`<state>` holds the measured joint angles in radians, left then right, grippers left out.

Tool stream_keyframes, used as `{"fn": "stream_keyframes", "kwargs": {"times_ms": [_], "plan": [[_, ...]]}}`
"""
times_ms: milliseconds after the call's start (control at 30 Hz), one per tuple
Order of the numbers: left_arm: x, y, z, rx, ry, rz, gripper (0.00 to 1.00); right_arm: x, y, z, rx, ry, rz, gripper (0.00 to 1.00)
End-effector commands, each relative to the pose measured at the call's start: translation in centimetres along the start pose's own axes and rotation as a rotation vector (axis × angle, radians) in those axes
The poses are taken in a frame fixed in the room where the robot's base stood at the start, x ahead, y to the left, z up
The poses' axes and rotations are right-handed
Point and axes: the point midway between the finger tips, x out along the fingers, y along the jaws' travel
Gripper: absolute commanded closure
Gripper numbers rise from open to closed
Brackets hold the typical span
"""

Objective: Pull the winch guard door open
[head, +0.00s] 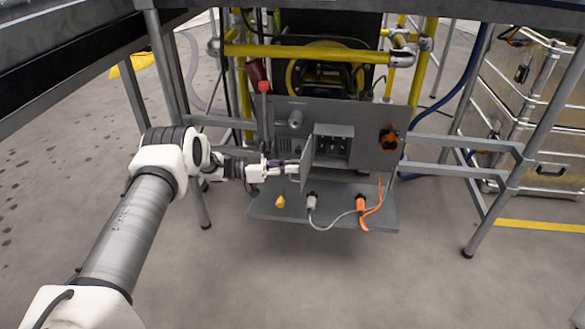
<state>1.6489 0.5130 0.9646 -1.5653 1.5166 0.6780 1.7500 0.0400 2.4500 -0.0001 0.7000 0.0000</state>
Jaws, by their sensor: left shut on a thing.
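The winch guard door (308,152) is a grey plate on the left side of a small grey box (334,131). It stands swung out from the box, so the box's dark inside (332,146) shows. My left gripper (293,168) reaches in from the left and is shut at the door's left side. The handle or edge between its fingers is too small to make out. My right gripper is not in view.
A grey shelf (330,222) below holds a yellow piece (280,202), a white plug (311,201) and an orange plug (361,204) with cables. An orange-red knob (389,139) sits on the panel at right. Table legs (503,190) and yellow pipes (305,53) frame the area.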

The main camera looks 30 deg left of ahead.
Motion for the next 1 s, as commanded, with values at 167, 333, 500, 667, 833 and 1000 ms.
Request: {"fn": "stream_keyframes", "kwargs": {"times_ms": [167,333,500,667,833,1000], "plan": [[0.0,-0.2,-0.2,0.002,0.002,-0.004,1.00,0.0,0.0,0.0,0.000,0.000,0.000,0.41],[0.0,-0.2,-0.2,0.003,0.002,-0.004,1.00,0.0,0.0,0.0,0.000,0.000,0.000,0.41],[0.0,-0.2,-0.2,0.002,0.002,-0.003,0.65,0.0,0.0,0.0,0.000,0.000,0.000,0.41],[0.0,-0.1,-0.1,0.002,0.001,-0.002,0.65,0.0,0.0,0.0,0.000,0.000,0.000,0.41],[-0.7,-0.1,-0.1,0.001,0.001,-0.003,0.65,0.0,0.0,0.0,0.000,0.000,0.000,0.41],[-4.1,-0.2,-0.1,0.001,0.002,-0.007,0.65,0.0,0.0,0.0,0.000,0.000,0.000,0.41]]}}
